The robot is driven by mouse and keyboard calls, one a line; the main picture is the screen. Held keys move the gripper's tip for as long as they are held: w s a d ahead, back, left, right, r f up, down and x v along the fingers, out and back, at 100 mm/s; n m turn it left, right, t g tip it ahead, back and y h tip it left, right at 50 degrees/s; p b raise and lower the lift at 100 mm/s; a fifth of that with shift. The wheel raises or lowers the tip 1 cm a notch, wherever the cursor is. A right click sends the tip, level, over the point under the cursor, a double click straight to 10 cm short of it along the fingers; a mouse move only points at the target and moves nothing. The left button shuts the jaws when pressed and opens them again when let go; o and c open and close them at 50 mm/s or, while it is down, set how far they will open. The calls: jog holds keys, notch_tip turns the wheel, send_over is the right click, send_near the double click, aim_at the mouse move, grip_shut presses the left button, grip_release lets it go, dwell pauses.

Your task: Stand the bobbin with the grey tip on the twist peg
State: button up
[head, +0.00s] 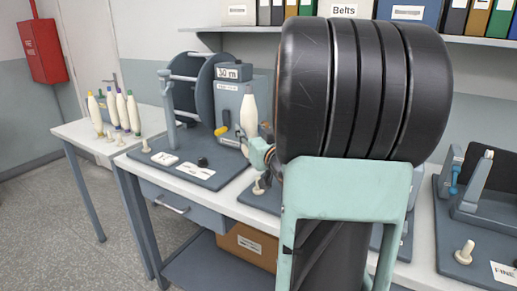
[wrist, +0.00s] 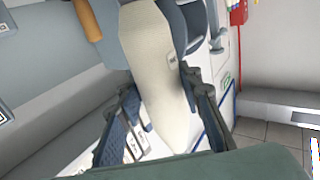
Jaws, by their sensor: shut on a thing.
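My gripper (head: 253,146) is shut on a cream bobbin (head: 248,112). In the wrist view the bobbin (wrist: 155,75) lies between both fingers (wrist: 163,95). A short cream peg (head: 259,187) stands on a grey board below my gripper, apart from the bobbin as far as I can tell. No label reading twist is legible, so I cannot tell which peg is the twist peg.
Several bobbins with coloured tips (head: 122,110) stand on the left side table (head: 75,130). A winding machine (head: 228,100) marked 30 m stands behind my gripper, with a peg (head: 146,146) at its board's left. Another peg (head: 464,252) stands right, by a FINE label. My arm hides the bench's middle.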

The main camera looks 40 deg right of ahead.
jog(key=shift+s+d+f+b, duration=0.25)
jog(key=shift+d+f+b, duration=0.1)
jog(key=shift+f+b, duration=0.3)
jog(key=shift+s+d+f+b, duration=0.35)
jog(key=shift+f+b, duration=0.15)
jog(key=shift+f, duration=0.25)
jog(key=shift+s+d+f+b, duration=0.2)
jog(key=shift+d+f+b, duration=0.15)
jog(key=shift+f+b, duration=0.3)
jog(key=shift+f, duration=0.15)
jog(key=shift+f+b, duration=2.65)
jog(key=shift+f, duration=0.15)
jog(key=o, duration=1.3)
jog(key=shift+r, duration=0.1)
jog(key=shift+s, duration=0.1)
jog(key=v, duration=0.7)
jog(key=shift+s+a, duration=0.15)
jog(key=shift+a, duration=0.05)
